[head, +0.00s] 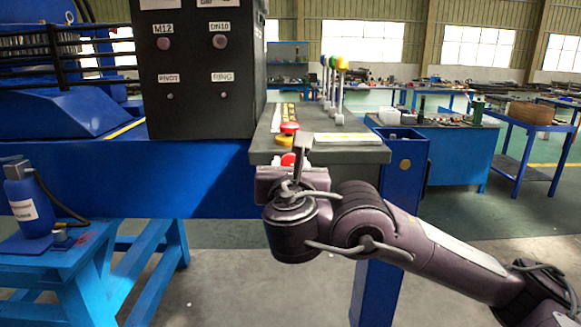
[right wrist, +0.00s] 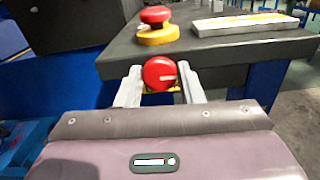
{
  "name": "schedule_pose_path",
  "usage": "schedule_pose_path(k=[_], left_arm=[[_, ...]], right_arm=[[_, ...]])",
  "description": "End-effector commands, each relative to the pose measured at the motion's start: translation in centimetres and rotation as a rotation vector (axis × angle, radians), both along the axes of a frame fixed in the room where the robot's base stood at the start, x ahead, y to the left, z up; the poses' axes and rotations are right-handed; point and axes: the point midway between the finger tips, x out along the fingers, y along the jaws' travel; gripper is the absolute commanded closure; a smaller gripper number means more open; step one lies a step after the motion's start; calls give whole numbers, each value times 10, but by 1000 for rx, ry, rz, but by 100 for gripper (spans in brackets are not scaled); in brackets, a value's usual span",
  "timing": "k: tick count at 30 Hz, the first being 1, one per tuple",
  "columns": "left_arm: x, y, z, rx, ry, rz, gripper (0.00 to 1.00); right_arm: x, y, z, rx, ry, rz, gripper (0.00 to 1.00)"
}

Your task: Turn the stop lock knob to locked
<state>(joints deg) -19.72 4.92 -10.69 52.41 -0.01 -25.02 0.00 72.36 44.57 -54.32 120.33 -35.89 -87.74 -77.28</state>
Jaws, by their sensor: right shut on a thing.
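The stop lock knob (right wrist: 160,75) is a round red knob with a pale mark, on the front edge of the grey console. In the right wrist view my right gripper (right wrist: 161,84) has a finger on each side of it, shut on the knob. The pale mark points to the right in that view. In the head view the knob (head: 288,159) shows in part above my right gripper (head: 292,166), whose wrist hides the rest. My left gripper is not in view.
A red mushroom button on a yellow base (right wrist: 157,27) stands on the console top (head: 350,151), behind the knob. A white labelled plate (right wrist: 245,23) lies to its right. Levers with coloured balls (head: 335,85) rise at the back. A blue bottle (head: 30,202) stands at the left.

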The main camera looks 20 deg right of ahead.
Motion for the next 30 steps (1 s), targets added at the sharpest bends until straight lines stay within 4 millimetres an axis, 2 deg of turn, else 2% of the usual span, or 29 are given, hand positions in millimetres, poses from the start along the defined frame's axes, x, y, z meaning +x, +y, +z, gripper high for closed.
schedule_pose_path(k=[5,19,30], left_arm=[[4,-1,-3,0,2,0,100],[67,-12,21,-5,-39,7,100],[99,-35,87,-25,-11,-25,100]], right_arm=[[0,1,-3,53,-14,1,88],[0,1,-5,418,-118,0,89],[0,1,-5,756,-215,1,89]])
